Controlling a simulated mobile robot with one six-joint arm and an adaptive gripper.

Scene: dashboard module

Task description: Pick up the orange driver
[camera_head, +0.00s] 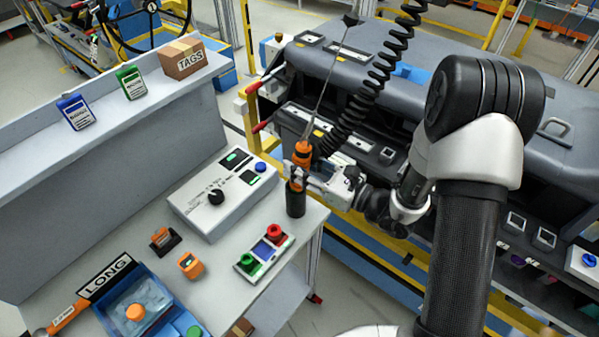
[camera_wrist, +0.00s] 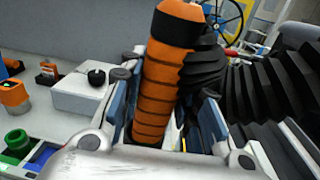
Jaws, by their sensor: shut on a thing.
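The orange driver (camera_head: 301,155) stands upright near the right edge of the grey workbench, hanging from a black coiled cord. Its lower end meets a dark cylindrical holder (camera_head: 295,200); I cannot tell whether it is still seated in it. My gripper (camera_head: 305,178) reaches in from the right and is shut around the driver's orange body. In the wrist view the ribbed orange and black driver (camera_wrist: 165,85) fills the space between the two finger pads of my gripper (camera_wrist: 168,115). The driver's lower tip is hidden there.
A white control box (camera_head: 222,200) and a panel with red and green buttons (camera_head: 263,250) stand close left of the driver. A blue bin (camera_head: 135,300) is at the front left. The dark dashboard module (camera_head: 400,75) and black coiled cord (camera_head: 365,90) are behind and right.

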